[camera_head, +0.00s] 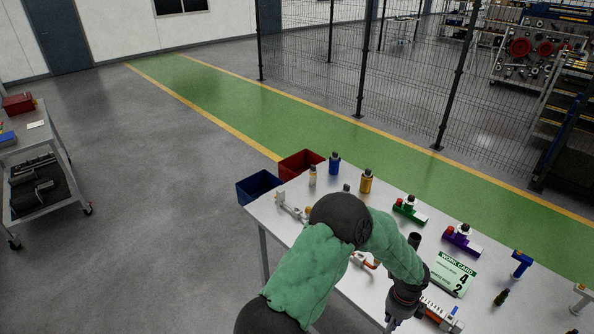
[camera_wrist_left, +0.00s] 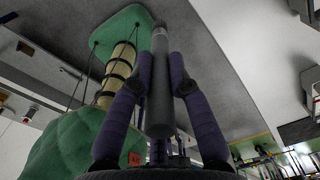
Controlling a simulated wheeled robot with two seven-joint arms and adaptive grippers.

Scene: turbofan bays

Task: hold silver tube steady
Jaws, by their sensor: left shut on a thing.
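In the left wrist view, a plain grey, silver-looking tube (camera_wrist_left: 159,105) stands lengthwise between the two purple fingers of my left gripper (camera_wrist_left: 161,68). The fingers press on it from both sides, and both ends of the tube stick out past them. In the head view my green left arm reaches over the white table, and the left gripper (camera_head: 400,306) is at the lower edge of the picture. There the tube cannot be made out behind the arm. My right gripper is in neither view.
The white table (camera_head: 345,289) holds several bottles, a green block (camera_head: 409,211), a purple block (camera_head: 461,241) and a green work card (camera_head: 452,273). An orange-and-white part (camera_head: 440,316) lies close to the gripper. Red (camera_head: 300,164) and blue (camera_head: 257,186) bins stand at its far left corner.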

